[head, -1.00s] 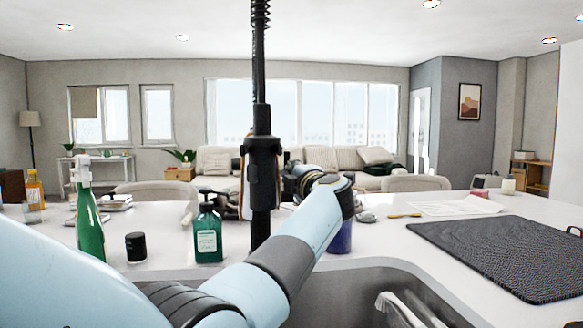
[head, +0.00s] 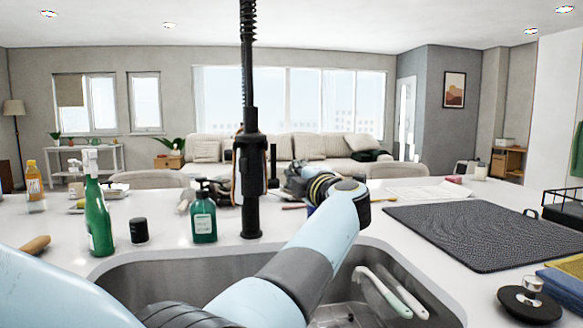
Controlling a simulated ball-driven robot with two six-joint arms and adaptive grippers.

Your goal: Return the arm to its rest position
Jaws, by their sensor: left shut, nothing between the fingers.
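My left arm comes in from the lower left and reaches over the sink (head: 180,270). Its light blue forearm rises to a wrist right of the black faucet (head: 250,190). My left gripper (head: 294,180) is small and dark beyond the wrist, above the far part of the counter. It is shut and holds nothing; its fingertips are hard to make out. My right gripper is out of view.
A green spray bottle (head: 99,215), a black-capped jar (head: 139,230) and a soap bottle (head: 204,215) stand left of the faucet. A dark drying mat (head: 480,235) lies on the right. A black-and-steel sink stopper (head: 530,300) is at the lower right.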

